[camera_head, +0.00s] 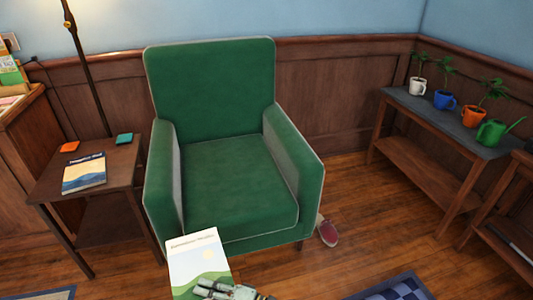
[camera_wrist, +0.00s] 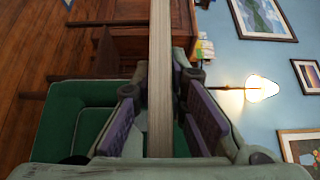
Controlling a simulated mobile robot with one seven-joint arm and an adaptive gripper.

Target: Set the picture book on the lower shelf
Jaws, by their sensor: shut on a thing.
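My gripper (camera_head: 232,291) is at the bottom of the head view, shut on a picture book (camera_head: 198,262) with a pale cover, a sun and green hills. The book is held up in front of the green armchair. In the wrist view the book's page edge (camera_wrist: 160,75) stands between the two fingers of my gripper (camera_wrist: 160,105). Lower shelves show under the side table (camera_head: 108,222) at left, under the plant bench (camera_head: 425,170) at right, and in a wooden unit (camera_head: 508,245) at the right edge. I cannot tell which is meant.
A green armchair (camera_head: 225,180) fills the middle. Another book (camera_head: 84,174) and orange and teal squares lie on the side table. Potted plants and a green watering can (camera_head: 491,133) stand on the bench. A reddish shoe-like thing (camera_head: 328,234) and a blue checked rug (camera_head: 395,290) are on the floor.

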